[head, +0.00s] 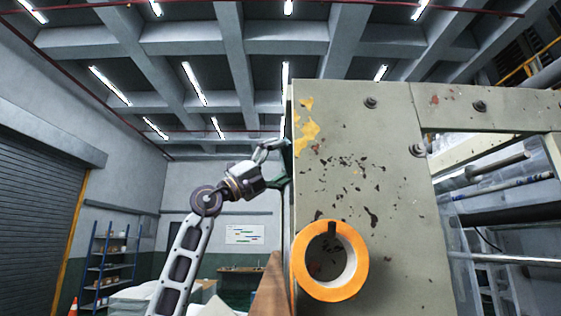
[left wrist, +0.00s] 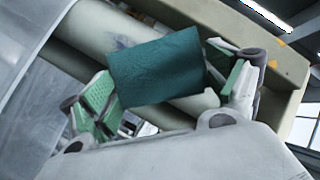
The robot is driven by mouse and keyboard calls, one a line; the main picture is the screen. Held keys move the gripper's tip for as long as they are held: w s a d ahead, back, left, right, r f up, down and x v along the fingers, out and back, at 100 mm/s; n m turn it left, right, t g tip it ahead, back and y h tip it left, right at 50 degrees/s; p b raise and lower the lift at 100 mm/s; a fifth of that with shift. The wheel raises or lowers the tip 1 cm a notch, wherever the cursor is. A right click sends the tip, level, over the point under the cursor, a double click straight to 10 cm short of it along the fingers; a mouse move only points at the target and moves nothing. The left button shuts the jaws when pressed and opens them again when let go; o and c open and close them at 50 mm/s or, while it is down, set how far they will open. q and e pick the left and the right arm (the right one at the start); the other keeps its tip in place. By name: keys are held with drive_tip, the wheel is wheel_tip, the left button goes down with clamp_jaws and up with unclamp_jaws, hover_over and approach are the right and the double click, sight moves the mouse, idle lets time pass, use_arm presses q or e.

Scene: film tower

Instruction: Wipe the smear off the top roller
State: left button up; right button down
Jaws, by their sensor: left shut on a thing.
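My left gripper (head: 277,158) reaches up at the left edge of the machine's side panel, which hides part of it in the head view. In the left wrist view the gripper (left wrist: 165,80) is shut on a dark teal cloth (left wrist: 155,68), spread between its green-padded fingers. A pale cream roller (left wrist: 92,26) runs diagonally behind the cloth. A faint bluish smear (left wrist: 126,42) shows on it just beyond the cloth's upper edge, and the cloth hides part of the roller. I cannot tell whether the cloth touches the roller. My right gripper is out of view.
The tall grey-green side panel (head: 390,200) has chipped paint and bolts. An orange ring (head: 357,265) sticks out low on it. Clear film (left wrist: 25,40) hangs at the left in the wrist view. Blue shelves (head: 108,262) stand far off at the left.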

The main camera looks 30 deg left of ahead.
use_arm(q)
drive_tip(key=shift+w, duration=0.1)
drive_tip(key=shift+w+a+p, duration=0.4)
drive_tip(key=shift+w+p, duration=0.2)
drive_tip(key=shift+w, duration=0.05)
drive_tip(key=shift+w+a+p, duration=0.35)
drive_tip(key=shift+w+p, duration=0.2)
drive_tip(key=shift+w, duration=0.1)
drive_tip(key=shift+w, duration=0.1)
drive_tip(key=shift+w+a+r+p, duration=0.1)
drive_tip(key=shift+w+a+p, duration=0.35)
drive_tip(key=shift+w, duration=0.2)
drive_tip(key=shift+w+a+p, duration=0.3)
drive_tip(key=shift+w+p, duration=0.2)
drive_tip(key=shift+w, duration=0.1)
drive_tip(key=shift+w, duration=0.1)
drive_tip(key=shift+w+a, duration=0.4)
drive_tip(key=shift+w, duration=0.2)
drive_tip(key=shift+w+a, duration=0.4)
drive_tip(key=shift+w, duration=0.2)
